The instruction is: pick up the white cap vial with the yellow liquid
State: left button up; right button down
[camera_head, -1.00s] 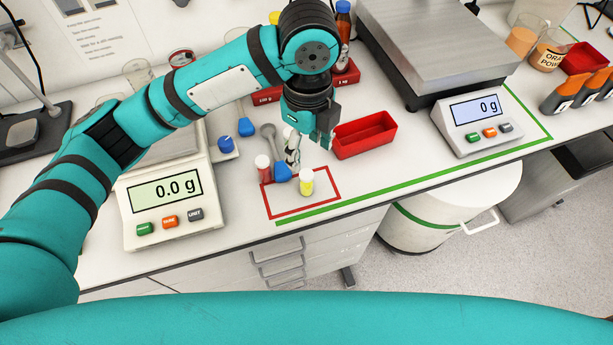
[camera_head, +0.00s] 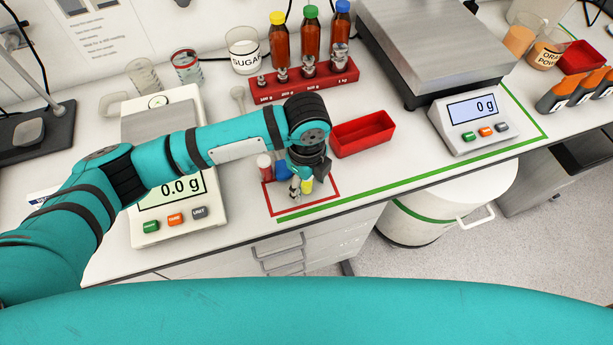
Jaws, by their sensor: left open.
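The vial with yellow liquid (camera_head: 307,186) stands inside the red-outlined rectangle (camera_head: 336,192) on the bench. My left gripper (camera_head: 300,189) points down right at it and hides most of it, including its cap. The gripper is open. I cannot tell whether the vial is between the fingers or just behind them. A white-capped vial with red liquid (camera_head: 265,167) stands to the left, at the rectangle's upper left. My right gripper is not in view.
A red tray (camera_head: 363,134) is to the right. A red rack (camera_head: 300,84) with bottles stands behind. Scales stand left (camera_head: 175,222) and right (camera_head: 475,120). The bench's front edge is close.

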pick_arm(q)
grip_shut()
dwell(0.3)
jog(key=shift+r+b, duration=0.3)
jog(key=shift+r, duration=0.25)
notch_tip(320, 180, up, 2)
jog(key=shift+r+b, duration=0.1)
jog(key=shift+b, duration=0.25)
jog(key=s+r+b, duration=0.1)
jog(key=s+b, duration=0.1)
jog(key=s, duration=1.4)
jog(key=shift+d+r+b, duration=0.3)
jog(key=shift+d+r, duration=0.05)
jog(key=shift+d, duration=0.05)
